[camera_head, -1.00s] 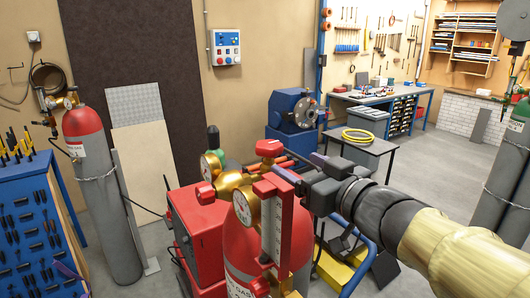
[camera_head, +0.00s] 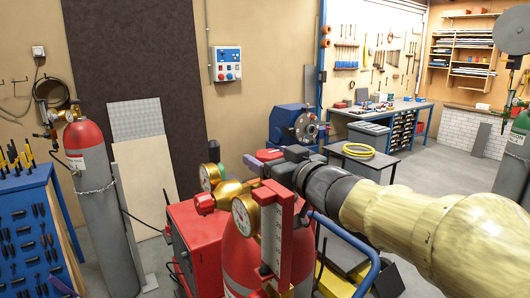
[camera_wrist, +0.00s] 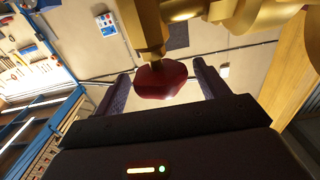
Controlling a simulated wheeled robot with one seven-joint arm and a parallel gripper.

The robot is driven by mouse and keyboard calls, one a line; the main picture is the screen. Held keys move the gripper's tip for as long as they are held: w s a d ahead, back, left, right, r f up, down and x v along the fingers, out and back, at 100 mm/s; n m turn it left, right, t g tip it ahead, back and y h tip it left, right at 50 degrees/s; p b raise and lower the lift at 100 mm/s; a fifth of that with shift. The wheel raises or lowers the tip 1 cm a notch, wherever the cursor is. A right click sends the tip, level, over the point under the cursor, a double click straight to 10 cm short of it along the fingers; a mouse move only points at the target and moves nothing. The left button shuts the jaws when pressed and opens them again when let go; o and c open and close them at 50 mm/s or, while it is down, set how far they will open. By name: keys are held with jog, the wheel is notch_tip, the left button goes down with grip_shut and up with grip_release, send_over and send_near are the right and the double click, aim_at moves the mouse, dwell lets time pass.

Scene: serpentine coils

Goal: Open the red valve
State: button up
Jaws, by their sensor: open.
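The red valve is a faceted red knob on a brass stem; in the wrist view the knob (camera_wrist: 162,80) lies between my two fingers, with a gap visible on each side. In the head view the red knob (camera_head: 267,155) shows at the top of the brass fitting on the red gas cylinder (camera_head: 236,262), partly hidden by my gripper. My gripper (camera_head: 265,163) is open and comes in from the right at knob height. Its dark fingers also show in the wrist view (camera_wrist: 160,73). Contact with the knob cannot be seen.
A gauge (camera_head: 244,216) and a red-framed flow tube (camera_head: 275,235) stand just below my gripper. A red box (camera_head: 195,235) stands left of the cylinder. A blue machine (camera_head: 293,127) and a small table with a yellow hose (camera_head: 357,150) are behind. Grey floor lies right.

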jog(key=shift+x, duration=1.5)
jog(key=shift+s, duration=0.1)
jog(key=c, duration=1)
